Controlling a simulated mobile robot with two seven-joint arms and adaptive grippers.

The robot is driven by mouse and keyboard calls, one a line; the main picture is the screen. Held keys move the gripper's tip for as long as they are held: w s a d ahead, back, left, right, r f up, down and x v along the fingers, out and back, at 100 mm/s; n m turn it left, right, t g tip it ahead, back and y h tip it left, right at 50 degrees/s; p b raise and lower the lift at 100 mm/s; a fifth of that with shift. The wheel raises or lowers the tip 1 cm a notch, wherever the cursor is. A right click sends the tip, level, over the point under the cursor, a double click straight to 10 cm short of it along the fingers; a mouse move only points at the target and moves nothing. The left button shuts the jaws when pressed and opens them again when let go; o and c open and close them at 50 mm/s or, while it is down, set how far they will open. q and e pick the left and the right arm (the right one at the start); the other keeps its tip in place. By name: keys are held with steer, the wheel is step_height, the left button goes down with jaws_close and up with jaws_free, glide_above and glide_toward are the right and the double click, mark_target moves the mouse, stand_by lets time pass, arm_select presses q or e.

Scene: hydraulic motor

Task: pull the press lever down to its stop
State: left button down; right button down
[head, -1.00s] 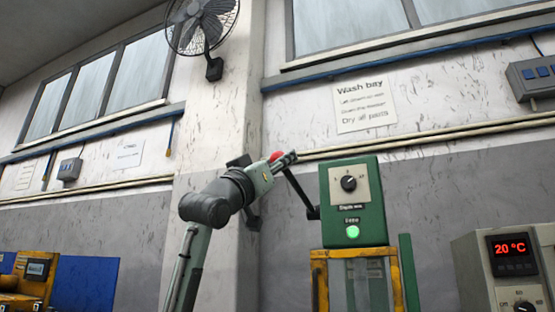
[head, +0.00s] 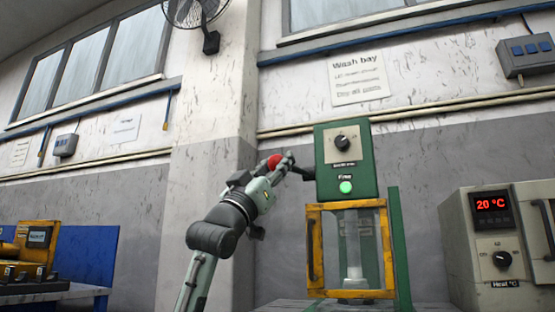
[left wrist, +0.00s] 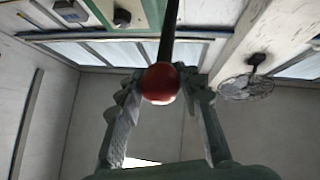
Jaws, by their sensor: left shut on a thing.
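The green press (head: 325,145) stands right of centre in the head view, with a dial and a lit green lamp on its head. Its dark lever (head: 301,171) sticks out to the left, tilted slightly up from its pivot. The red ball knob (head: 274,161) is at the lever's outer end. My left gripper (head: 288,160) is shut on the lever at the knob. In the left wrist view the knob (left wrist: 160,84) sits between the two fingers, with the lever (left wrist: 167,35) running away behind it. My right gripper is not in view.
A yellow-framed guard (head: 314,250) encloses the space under the press head. A grey heater box (head: 462,235) with a red 20 °C display stands at the right. Yellow equipment (head: 35,240) is at the far left. A concrete pillar (head: 212,110) rises behind my arm.

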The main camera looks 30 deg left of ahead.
arm_select(q)
steer(key=shift+d+f, duration=0.1)
steer(key=shift+f, duration=0.1)
steer(key=c, duration=1)
jaws_free()
steer(key=v, duration=1.2)
